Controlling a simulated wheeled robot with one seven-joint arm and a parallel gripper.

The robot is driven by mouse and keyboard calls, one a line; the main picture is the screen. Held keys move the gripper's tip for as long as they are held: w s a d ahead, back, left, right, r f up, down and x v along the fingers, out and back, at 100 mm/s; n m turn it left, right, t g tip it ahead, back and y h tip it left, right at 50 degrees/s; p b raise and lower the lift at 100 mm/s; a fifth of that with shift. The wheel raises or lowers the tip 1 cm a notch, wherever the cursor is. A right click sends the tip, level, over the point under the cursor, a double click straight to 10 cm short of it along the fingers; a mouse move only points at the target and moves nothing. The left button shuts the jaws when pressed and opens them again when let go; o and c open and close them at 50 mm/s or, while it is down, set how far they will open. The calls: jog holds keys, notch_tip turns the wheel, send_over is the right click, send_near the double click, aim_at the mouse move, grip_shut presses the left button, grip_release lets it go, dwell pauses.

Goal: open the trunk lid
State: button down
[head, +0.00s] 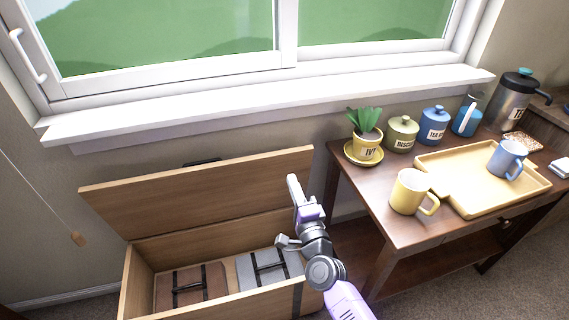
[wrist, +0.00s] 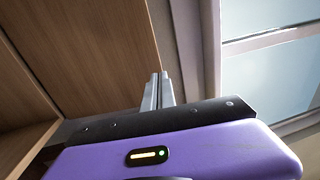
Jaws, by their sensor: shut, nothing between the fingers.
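The wooden trunk (head: 134,284) stands on the floor below the window, at the lower left of the head view. Its lid (head: 200,190) is raised and leans back toward the wall, and the inside shows. The lid's wood also fills the upper left of the wrist view (wrist: 95,45). My gripper (head: 293,183) is at the lid's right end, close to its edge; I cannot tell whether it touches. In the wrist view my gripper's fingers (wrist: 158,88) are together and empty, beside the lid's edge.
Inside the trunk lie a brown case (head: 172,290) and a grey case (head: 252,272) with dark straps. A dark wooden table (head: 385,232) stands to the right, with a yellow mug (head: 405,191), a tray (head: 455,199), a potted plant (head: 366,146) and several canisters. The window sill (head: 260,103) runs above the lid.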

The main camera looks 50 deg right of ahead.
aim_at(282, 155)
jog(key=x, duration=0.7)
jog(key=shift+w+d, duration=0.2)
jog(key=shift+w, duration=0.05)
jog(key=shift+w+d, duration=0.1)
jog(key=shift+w, duration=0.1)
